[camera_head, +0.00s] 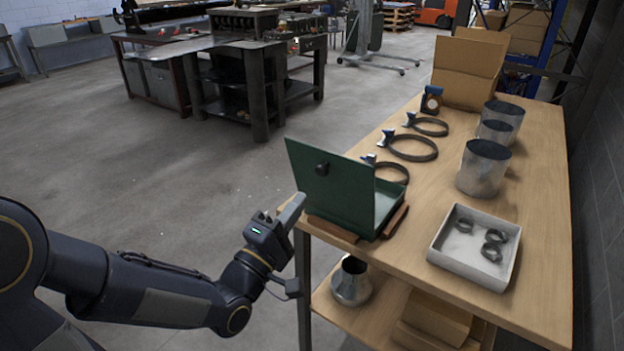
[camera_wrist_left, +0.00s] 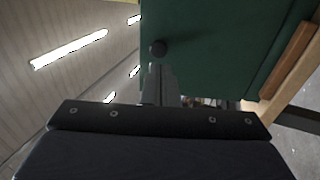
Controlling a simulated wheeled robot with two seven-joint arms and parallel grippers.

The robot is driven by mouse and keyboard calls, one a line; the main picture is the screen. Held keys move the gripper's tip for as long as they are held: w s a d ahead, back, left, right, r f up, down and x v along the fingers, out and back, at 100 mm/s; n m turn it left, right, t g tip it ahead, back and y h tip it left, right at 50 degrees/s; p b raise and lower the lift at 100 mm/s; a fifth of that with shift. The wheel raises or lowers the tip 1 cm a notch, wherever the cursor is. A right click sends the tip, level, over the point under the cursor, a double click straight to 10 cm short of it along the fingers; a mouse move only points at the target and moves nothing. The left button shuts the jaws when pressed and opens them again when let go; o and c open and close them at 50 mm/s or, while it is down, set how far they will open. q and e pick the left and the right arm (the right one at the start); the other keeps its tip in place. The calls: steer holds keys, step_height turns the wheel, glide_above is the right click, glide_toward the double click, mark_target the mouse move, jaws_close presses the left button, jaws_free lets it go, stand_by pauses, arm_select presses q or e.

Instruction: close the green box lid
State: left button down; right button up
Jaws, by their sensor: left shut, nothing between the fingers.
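The green box (camera_head: 378,208) sits at the near left edge of the wooden table. Its lid (camera_head: 335,190) stands up, open, with a dark round knob on the side facing my left arm. My left gripper (camera_head: 293,210) is shut and empty, just left of the lid and below the knob's height. In the left wrist view the lid (camera_wrist_left: 215,50) fills the upper middle. The knob (camera_wrist_left: 158,47) shows just beyond the fingertips of my left gripper (camera_wrist_left: 158,70); I cannot tell whether they touch the lid. My right gripper is not in view.
On the wooden table (camera_head: 540,180) stand a white tray (camera_head: 447,262) with black rings, metal cylinders (camera_head: 483,168), several hose clamps (camera_head: 413,148) and a cardboard box (camera_head: 468,70). A metal piece (camera_head: 351,284) rests on the lower shelf. Open floor lies left of the table.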

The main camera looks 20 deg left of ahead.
mark_target(320, 174)
arm_select(q)
steer(key=p+x, duration=0.1)
steer(key=x, duration=0.4)
steer(key=shift+w+d, duration=0.15)
steer(key=shift+w, duration=0.15)
steer(key=shift+r, duration=0.1)
